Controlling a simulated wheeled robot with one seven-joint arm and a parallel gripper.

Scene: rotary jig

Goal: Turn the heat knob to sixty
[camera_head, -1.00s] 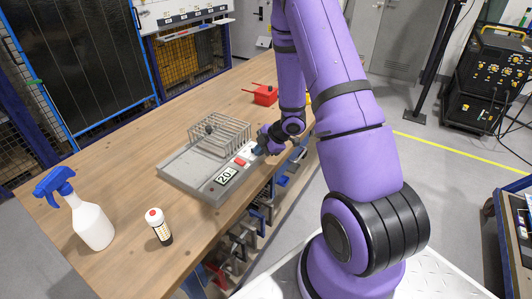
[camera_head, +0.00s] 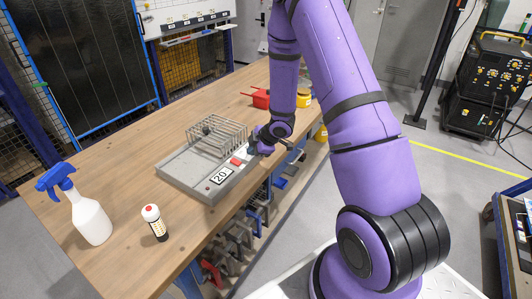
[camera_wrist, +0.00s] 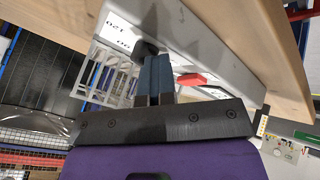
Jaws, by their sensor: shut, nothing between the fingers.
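The grey jig (camera_head: 180,172) lies on the wooden bench, with a display (camera_head: 221,176) that seems to read 20. A red part (camera_head: 236,161) sits on its top near my gripper. My gripper (camera_head: 253,150) is at the jig's right end, and its fingertips are hard to make out there. In the wrist view my gripper (camera_wrist: 152,60) has its two blue-grey fingers together and empty. A dark rounded part (camera_wrist: 145,47), perhaps the heat knob, is just beyond the fingertips; whether they touch is unclear. Printed numbers (camera_wrist: 116,30) are near it. The red part (camera_wrist: 192,79) is right of the fingers.
A red container (camera_head: 261,98) and a yellow jar (camera_head: 304,97) are farther back. The bench between has free room.

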